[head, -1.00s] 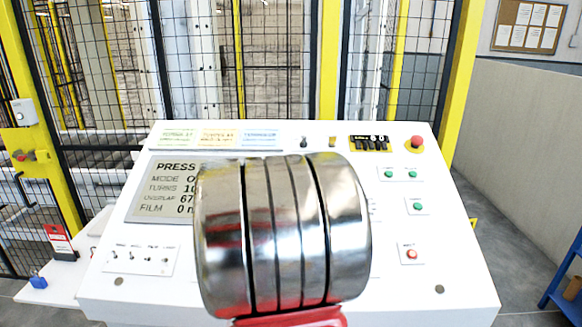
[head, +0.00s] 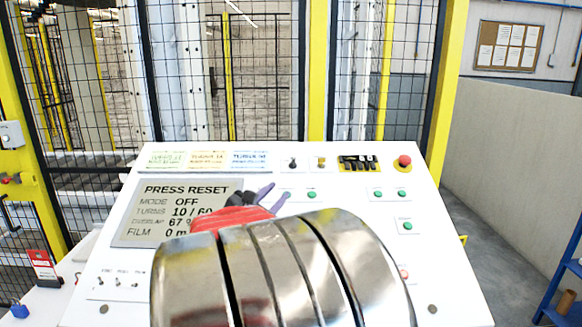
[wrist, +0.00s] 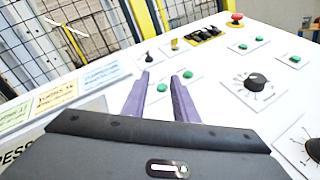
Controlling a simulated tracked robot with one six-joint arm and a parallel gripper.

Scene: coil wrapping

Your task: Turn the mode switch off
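The white control console (head: 130,212) fills the middle of the head view. A small black-handled switch (head: 292,162) stands at its top edge, left of a yellow-brown one; it also shows in the wrist view (wrist: 148,57). I cannot read its label, so I cannot tell whether it is the mode switch. The display (head: 150,230) reads PRESS RESET and MODE OFF. My gripper (head: 273,193) is over the upper middle of the console. In the wrist view, its purple fingers (wrist: 160,76) are apart with nothing between them, pointing towards the black-handled switch.
A red mushroom button (head: 403,162) is at the top right. Green buttons (head: 408,226) sit below it. The wrist view shows a black rotary knob (wrist: 257,81) at the right. A wire-mesh fence with yellow posts (head: 317,70) stands behind. My arm hides the console's lower middle.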

